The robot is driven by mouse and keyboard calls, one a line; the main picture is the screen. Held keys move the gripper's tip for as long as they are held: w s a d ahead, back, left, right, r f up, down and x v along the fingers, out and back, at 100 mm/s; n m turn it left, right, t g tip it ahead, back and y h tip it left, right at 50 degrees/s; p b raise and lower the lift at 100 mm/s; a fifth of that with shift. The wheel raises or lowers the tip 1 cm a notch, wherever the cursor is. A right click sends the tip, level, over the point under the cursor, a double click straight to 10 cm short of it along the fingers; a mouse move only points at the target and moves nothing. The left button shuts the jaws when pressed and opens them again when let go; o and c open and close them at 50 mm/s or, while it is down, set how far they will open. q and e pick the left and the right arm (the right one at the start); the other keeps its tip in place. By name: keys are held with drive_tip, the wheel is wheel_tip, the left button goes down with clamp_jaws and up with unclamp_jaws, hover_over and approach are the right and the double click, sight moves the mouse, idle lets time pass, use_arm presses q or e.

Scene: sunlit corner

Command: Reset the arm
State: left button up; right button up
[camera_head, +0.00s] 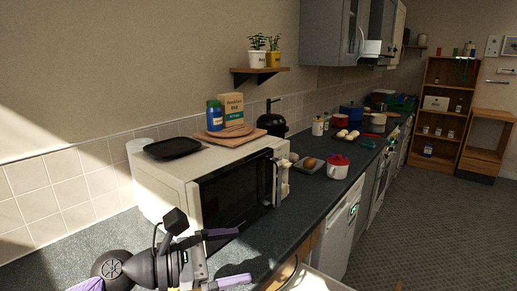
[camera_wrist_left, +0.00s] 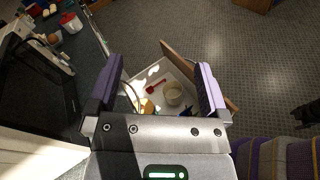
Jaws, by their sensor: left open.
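My left gripper (camera_head: 230,258) is open and empty in the lower left of the head view, in front of the microwave and above the counter's front edge. In the left wrist view its two purple-padded fingers (camera_wrist_left: 158,88) stand wide apart with nothing between them. Beyond them, lower down, is an open white drawer (camera_wrist_left: 146,74). It holds a red spoon-like tool (camera_wrist_left: 155,88), a pale round bowl (camera_wrist_left: 173,94) and a yellowish item (camera_wrist_left: 147,106). My right gripper is in neither view.
A white microwave (camera_head: 170,179) with a black door stands close behind my left gripper, a black tray (camera_head: 173,148) on top. The grey floor (camera_head: 430,220) at right is clear.

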use_arm(q)
drive_tip(key=s+a+f+m+t+y, duration=0.35)
drive_tip(key=a+f+m+y, duration=0.35)
drive_tip(key=m, duration=0.8)
drive_tip(key=s+a+f+m+t+y, duration=0.2)
drive_tip(key=a+f+m+t+y, duration=0.25)
drive_tip(key=m+y, duration=0.75)
drive_tip(key=s+d+f+n+g+h, duration=0.15)
drive_tip(key=s+f+n+g, duration=0.3)
drive_tip(key=s, duration=0.45)
drive_tip(key=s+f+n+g+h, duration=0.25)
drive_tip(key=s+f+g, duration=0.35)
drive_tip(key=s, duration=0.4)
wheel_tip(320, 180, down, 22)
drive_tip(key=s+g+b, duration=0.2)
drive_tip(key=b, duration=0.3)
drive_tip(key=s+a+f+b, duration=0.2)
drive_tip(key=s+f, duration=0.5)
drive_tip(key=f, duration=0.1)
drive_tip(key=s+a+f+g+b, duration=0.1)
drive_tip(key=s+a+f+b, duration=0.1)
drive_tip(key=s+f, duration=0.5)
drive_tip(key=shift+s+f+m+y+b, duration=0.15)
drive_tip(key=shift+f+m+y+b, duration=0.25)
drive_tip(key=shift+f, duration=0.45)
